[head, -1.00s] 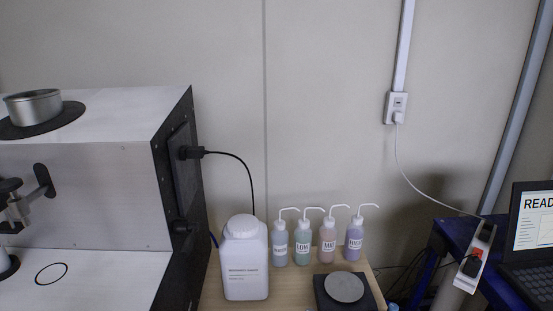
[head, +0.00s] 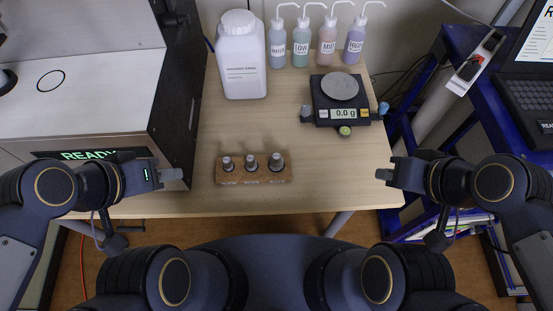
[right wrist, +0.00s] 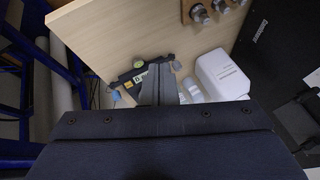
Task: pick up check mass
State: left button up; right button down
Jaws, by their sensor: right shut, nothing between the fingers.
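Three metal check masses with knobs, a left one (head: 227,163), a middle one (head: 252,162) and a right one (head: 276,162), stand upright in a wooden block (head: 238,180) near the table's front edge. The block also shows at the top of the right wrist view (right wrist: 186,12). My left gripper (head: 172,175) is left of the block, apart from it, its fingertips together with no gap visible. My right gripper (head: 383,175) is well right of the block, shut and empty; its closed fingers (right wrist: 160,84) show in the right wrist view.
A balance (head: 345,100) reading 0.0 g stands at the back right of the table. A white bottle (head: 241,65) and several wash bottles (head: 301,45) stand behind. The analyser (head: 165,90) borders the table's left. The tabletop between block and balance is clear.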

aim_at(275, 161)
jog(key=k+j+u, duration=0.15)
jog(key=k+u, duration=0.25)
jog(key=k, duration=0.25)
jog(key=l+u, duration=0.1)
jog(key=u, duration=0.3)
jog(key=l+u, duration=0.15)
jog(key=u, duration=0.3)
jog(key=l+u, duration=0.1)
jog(key=u, duration=0.3)
jog(key=k+l+u, duration=0.1)
jog(key=u, duration=0.3)
jog(key=l+u, duration=0.1)
jog(key=u, duration=0.35)
jog(key=k+l, duration=0.9)
jog(key=i+l, duration=0.1)
jog(key=i, duration=0.4)
